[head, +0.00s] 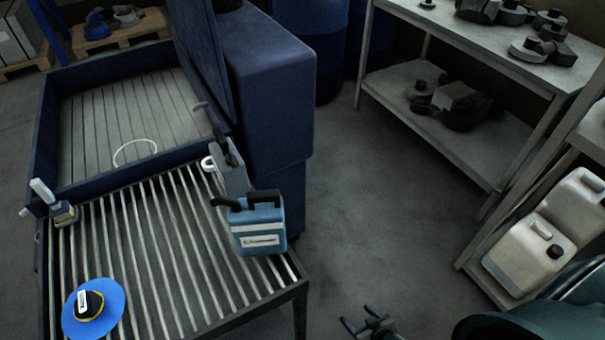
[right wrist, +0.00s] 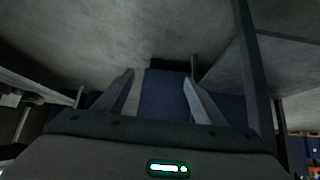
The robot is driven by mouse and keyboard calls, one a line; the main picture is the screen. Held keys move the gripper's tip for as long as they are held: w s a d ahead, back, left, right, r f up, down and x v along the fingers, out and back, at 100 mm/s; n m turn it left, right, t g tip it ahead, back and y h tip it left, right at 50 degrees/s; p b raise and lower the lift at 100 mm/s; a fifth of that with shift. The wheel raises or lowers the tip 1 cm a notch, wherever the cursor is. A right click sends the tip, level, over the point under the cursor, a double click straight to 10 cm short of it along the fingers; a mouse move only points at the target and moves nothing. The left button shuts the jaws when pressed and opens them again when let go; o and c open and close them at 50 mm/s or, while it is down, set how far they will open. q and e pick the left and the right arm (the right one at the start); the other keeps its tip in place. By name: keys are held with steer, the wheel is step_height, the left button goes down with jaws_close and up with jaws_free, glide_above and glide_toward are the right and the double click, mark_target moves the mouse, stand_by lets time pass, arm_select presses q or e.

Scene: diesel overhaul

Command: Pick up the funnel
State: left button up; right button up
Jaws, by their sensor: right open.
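A blue round piece (head: 113,289) with a wide flat rim and a yellow and black centre lies on the slatted rack (head: 160,312), at its front left corner. It looks like the funnel, rim down, though its exact shape is hard to tell. My right gripper (head: 357,318) is at the bottom middle of the head view, over the floor, well right of the rack and apart from the blue piece. In the right wrist view its two fingers (right wrist: 158,82) stand apart with nothing between them. My left gripper is not in view.
A blue jug (head: 258,228) and a grey container (head: 230,175) stand on the rack's right side. A small white-handled item (head: 62,212) sits at its left edge. A blue open basin (head: 130,125) lies behind. A shelf table (head: 480,150) stands right; the floor between is clear.

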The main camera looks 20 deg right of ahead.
steer(key=s+a+f+g, duration=0.2)
steer(key=s+f, duration=0.2)
steer(key=s, duration=0.5)
steer(key=s+a+f+n+g, duration=0.1)
steer(key=s+a+f+g, duration=0.1)
steer(key=s, duration=0.8)
steer(key=s+a+f+g, duration=0.2)
steer(key=s+f, duration=0.4)
steer(key=s, duration=0.4)
steer(key=shift+a+n+g+b, duration=0.25)
steer(key=shift+n+g+b, duration=0.05)
steer(key=shift+g, duration=0.6)
